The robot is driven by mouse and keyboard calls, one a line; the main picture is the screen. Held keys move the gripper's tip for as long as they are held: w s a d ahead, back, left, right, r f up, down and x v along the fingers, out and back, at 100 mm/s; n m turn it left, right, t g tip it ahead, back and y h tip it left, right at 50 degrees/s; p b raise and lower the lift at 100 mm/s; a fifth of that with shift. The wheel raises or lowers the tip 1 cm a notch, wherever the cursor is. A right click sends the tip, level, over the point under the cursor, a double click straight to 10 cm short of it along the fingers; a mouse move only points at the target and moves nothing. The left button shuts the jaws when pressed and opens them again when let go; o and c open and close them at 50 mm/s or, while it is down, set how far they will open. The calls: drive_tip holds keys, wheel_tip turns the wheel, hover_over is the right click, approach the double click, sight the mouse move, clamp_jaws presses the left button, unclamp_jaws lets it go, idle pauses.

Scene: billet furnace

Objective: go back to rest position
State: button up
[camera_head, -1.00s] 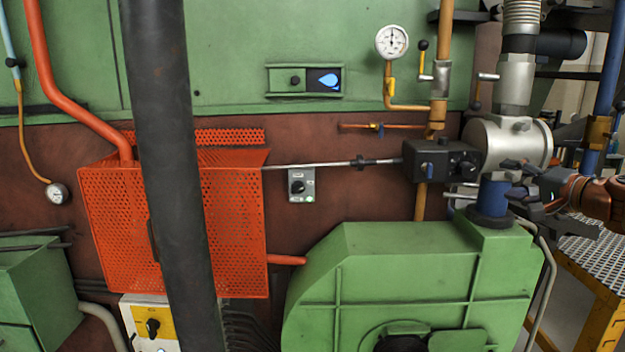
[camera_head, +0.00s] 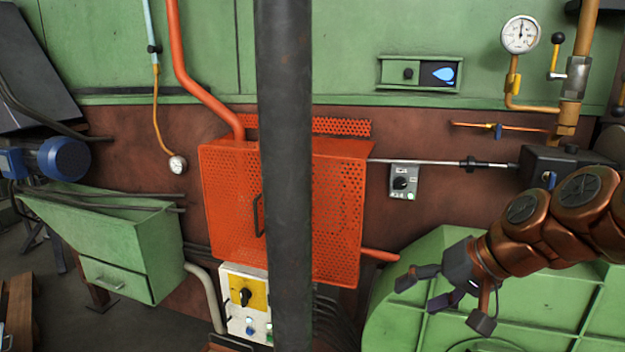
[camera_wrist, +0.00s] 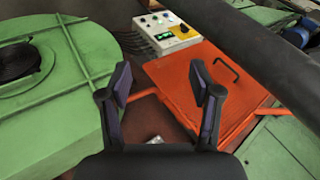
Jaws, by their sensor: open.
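My gripper (camera_head: 447,303) is at the right of the head view, at the end of my copper-coloured arm, in front of the green blower housing (camera_head: 408,284). Its fingers are spread and nothing is between them. In the wrist view my gripper (camera_wrist: 165,88) is also open and empty, with its two dark fingers apart. Beyond the fingers there, the orange perforated guard (camera_wrist: 200,82) and the green housing (camera_wrist: 50,75) show. I see no contact between the fingers and anything.
A dark vertical pipe (camera_head: 286,180) crosses in front of the orange perforated guard (camera_head: 338,215). A control box with a yellow panel (camera_head: 243,300) stands below. A grey switch box (camera_head: 404,181) and a pressure gauge (camera_head: 520,35) are on the wall. A green cabinet (camera_head: 150,255) stands left.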

drive_tip(key=s+a+f+n+g+h, duration=0.2)
drive_tip(key=s+a+f+g+h, duration=0.15)
drive_tip(key=s+f, duration=0.8)
drive_tip(key=s+d+f+g+h, duration=0.1)
drive_tip(key=s+f, duration=0.1)
drive_tip(key=s, duration=0.4)
drive_tip(key=s+d+f+g+h, duration=0.1)
drive_tip(key=s+d+f+g, duration=0.1)
drive_tip(key=s, duration=0.4)
drive_tip(key=shift+s+n, duration=0.25)
drive_tip(key=shift+n, duration=0.05)
drive_tip(key=shift+h, duration=0.25)
idle(1.3)
